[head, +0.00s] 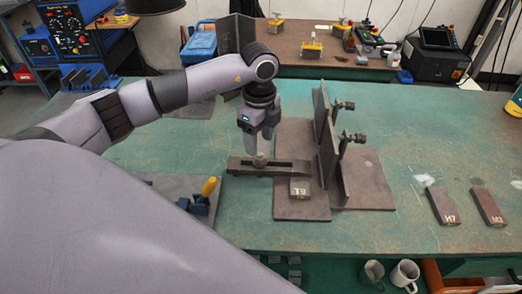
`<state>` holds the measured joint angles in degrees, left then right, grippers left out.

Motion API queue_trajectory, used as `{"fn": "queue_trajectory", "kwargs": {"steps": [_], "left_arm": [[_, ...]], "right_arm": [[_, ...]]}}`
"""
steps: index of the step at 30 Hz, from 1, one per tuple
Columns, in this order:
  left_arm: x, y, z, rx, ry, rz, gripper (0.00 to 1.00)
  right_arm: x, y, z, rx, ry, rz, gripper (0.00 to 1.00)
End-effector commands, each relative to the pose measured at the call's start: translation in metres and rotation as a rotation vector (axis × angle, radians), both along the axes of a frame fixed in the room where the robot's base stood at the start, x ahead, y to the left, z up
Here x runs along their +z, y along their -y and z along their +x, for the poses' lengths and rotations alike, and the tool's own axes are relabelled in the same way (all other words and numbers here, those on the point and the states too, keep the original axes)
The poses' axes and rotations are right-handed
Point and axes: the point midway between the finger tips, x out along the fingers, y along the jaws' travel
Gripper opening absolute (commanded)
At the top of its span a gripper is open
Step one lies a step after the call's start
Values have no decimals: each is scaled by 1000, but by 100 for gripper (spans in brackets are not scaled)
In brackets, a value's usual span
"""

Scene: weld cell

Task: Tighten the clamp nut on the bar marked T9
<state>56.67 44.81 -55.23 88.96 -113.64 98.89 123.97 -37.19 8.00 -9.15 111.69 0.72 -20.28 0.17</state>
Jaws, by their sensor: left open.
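The dark clamp bar (285,169) lies flat across the left edge of a brown steel plate. A block marked T9 (300,188) sits at the bar's right end on the plate. The clamp nut (260,160) is a small greyish piece on the bar's left half, partly hidden by the fingers. My left gripper (261,150) points straight down over the nut, open, with its fingertips at about the nut's height. I cannot tell whether they touch it. My right gripper is not in view.
An upright plate (326,145) with two screw clamps stands just right of the bar. Blocks marked H7 (443,206) and another (488,206) lie on the green bench (400,130) at right. A yellow-handled tool (209,187) lies left of the bar.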

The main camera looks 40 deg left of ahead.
Motion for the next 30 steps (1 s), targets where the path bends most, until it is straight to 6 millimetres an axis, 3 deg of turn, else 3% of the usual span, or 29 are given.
{"fn": "queue_trajectory", "kwargs": {"steps": [9,20,21,26,30], "left_arm": [[-46,1,-1,-3,-2,-3,58],[-56,1,0,-4,0,-4,58],[-56,1,0,-4,0,-5,55],[-55,1,0,-5,0,-5,3],[-55,2,0,-6,0,-5,2]], "right_arm": [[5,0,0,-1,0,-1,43],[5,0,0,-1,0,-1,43],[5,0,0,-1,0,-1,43],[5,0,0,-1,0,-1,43],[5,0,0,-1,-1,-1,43]]}}
